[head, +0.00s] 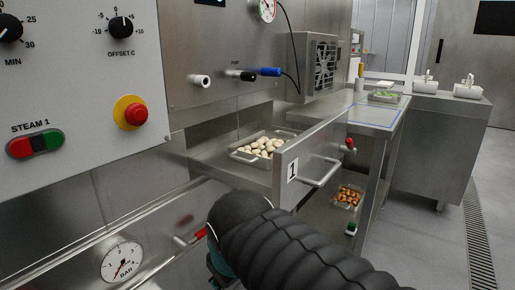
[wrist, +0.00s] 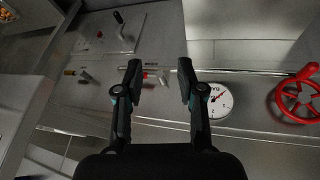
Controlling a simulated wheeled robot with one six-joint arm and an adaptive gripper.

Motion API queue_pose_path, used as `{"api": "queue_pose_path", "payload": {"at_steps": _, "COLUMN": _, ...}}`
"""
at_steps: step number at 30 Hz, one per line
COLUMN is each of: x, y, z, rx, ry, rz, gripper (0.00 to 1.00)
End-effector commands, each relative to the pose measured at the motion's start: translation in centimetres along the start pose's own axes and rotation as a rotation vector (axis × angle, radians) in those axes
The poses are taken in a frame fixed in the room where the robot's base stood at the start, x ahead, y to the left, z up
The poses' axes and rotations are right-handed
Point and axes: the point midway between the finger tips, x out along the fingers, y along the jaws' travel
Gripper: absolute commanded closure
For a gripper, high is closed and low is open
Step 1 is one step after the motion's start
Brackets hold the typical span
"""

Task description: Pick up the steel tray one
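A shallow steel tray (head: 239,158) filled with pale rounded pieces sits on a steel surface in the middle of the head view. A steel panel with a bar handle and a label "1" (head: 292,168) stands upright just right of it, hiding part of its right side. I cannot tell whether the label names this tray. My gripper (wrist: 160,78) is open and empty in the wrist view, with its two fingers apart. In the head view my dark arm fills the bottom centre and hides most of the gripper. The pale-filled tray does not show in the wrist view.
A second tray (head: 347,205) with orange-brown pieces sits lower, right of the panel. A pressure gauge (wrist: 220,101) and red handwheel (wrist: 298,98) show beyond the fingers. A steel counter (head: 375,112) stands further back. The floor (head: 425,245) at right is clear.

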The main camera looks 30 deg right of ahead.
Motion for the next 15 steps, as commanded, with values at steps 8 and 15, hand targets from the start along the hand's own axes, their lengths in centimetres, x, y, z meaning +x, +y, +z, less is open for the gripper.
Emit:
{"api": "queue_pose_path", "payload": {"at_steps": 8, "x": -0.4, "y": 9.3, "z": -8.8, "rx": -0.672, "ry": -0.218, "rz": 0.228, "gripper": 0.61}}
{"api": "queue_pose_path", "payload": {"at_steps": 15, "x": -0.7, "y": 18.0, "z": -16.7, "rx": -1.199, "ry": -0.538, "rz": 0.359, "gripper": 0.61}}
